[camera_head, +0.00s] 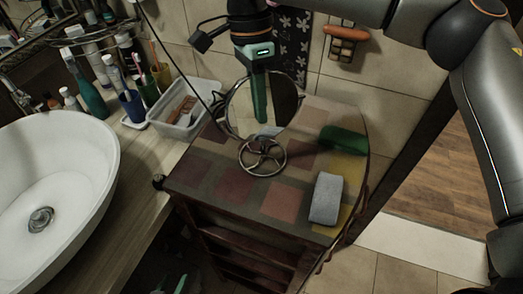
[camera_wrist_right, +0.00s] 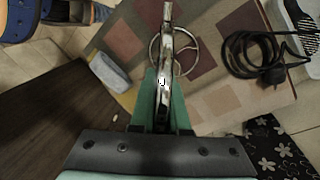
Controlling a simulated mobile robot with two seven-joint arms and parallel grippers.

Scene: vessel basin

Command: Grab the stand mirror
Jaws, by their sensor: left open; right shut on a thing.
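The stand mirror (camera_head: 284,100) has a round, thin-rimmed glass and a spoked ring base (camera_head: 263,157). It stands on the patchwork-topped cabinet. My right gripper (camera_head: 259,108) reaches down from above with its green fingers at the mirror. In the right wrist view the mirror (camera_wrist_right: 167,40) appears edge-on between the fingers of my right gripper (camera_wrist_right: 164,100), which is shut on it. The spoked base shows behind it.
On the cabinet (camera_head: 235,187) lie a grey rolled cloth (camera_head: 326,198) and a green object (camera_head: 343,141) to the right. A clear plastic bin (camera_head: 184,112) and a black cable stand to the left. A white basin (camera_head: 50,190) and bottles fill the left side.

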